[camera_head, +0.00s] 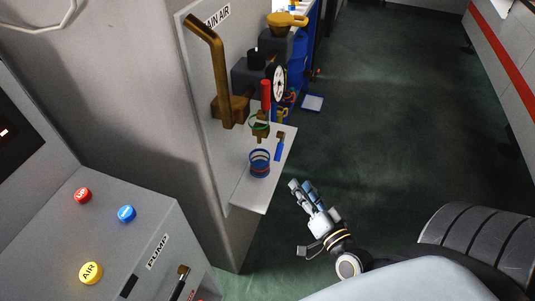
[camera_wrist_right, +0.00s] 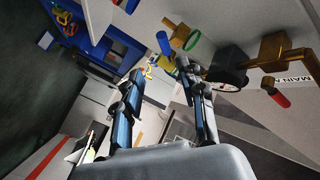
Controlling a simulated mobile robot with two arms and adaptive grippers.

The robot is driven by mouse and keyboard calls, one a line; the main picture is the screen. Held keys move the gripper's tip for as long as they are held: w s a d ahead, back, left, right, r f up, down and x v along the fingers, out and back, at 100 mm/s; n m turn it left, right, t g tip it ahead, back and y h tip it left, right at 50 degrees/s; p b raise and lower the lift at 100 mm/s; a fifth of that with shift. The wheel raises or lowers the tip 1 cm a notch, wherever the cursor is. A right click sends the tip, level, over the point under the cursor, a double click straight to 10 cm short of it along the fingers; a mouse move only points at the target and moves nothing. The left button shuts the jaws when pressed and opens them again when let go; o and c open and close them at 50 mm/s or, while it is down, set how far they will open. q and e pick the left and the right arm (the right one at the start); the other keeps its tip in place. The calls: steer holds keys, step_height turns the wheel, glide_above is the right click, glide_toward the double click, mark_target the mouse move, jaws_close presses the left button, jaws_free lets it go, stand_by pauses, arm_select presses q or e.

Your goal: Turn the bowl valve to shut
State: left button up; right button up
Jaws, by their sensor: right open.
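On the MAIN AIR panel (camera_head: 238,170), a small brass valve with a blue lever (camera_head: 279,148) and a green ring (camera_head: 260,125) sit low beside a red handle (camera_head: 266,95). Which one is the bowl valve I cannot tell for sure. A clear, blue-rimmed bowl (camera_head: 260,163) is just below them. In the right wrist view, the green ring (camera_wrist_right: 193,40) and red handle (camera_wrist_right: 280,98) show beyond the fingers. My right gripper (camera_head: 302,186) is open and empty, apart from the panel, to the lower right of the bowl. It also shows in the wrist view (camera_wrist_right: 159,70). My left gripper is not in view.
A control box (camera_head: 110,245) with red, blue and yellow buttons is at lower left. The green floor (camera_head: 400,110) is largely clear.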

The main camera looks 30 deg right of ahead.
mark_target(280, 151)
steer(key=w, duration=0.4)
steer(key=w+d+p, duration=0.1)
steer(key=w, duration=0.3)
steer(key=w+r, duration=0.1)
steer(key=w, duration=0.4)
steer(key=shift+w+d+p, duration=0.1)
steer(key=shift+d+p, duration=0.05)
steer(key=shift+p, duration=0.2)
steer(key=shift+w+f, duration=0.1)
steer(key=shift+w, duration=0.25)
jaws_close()
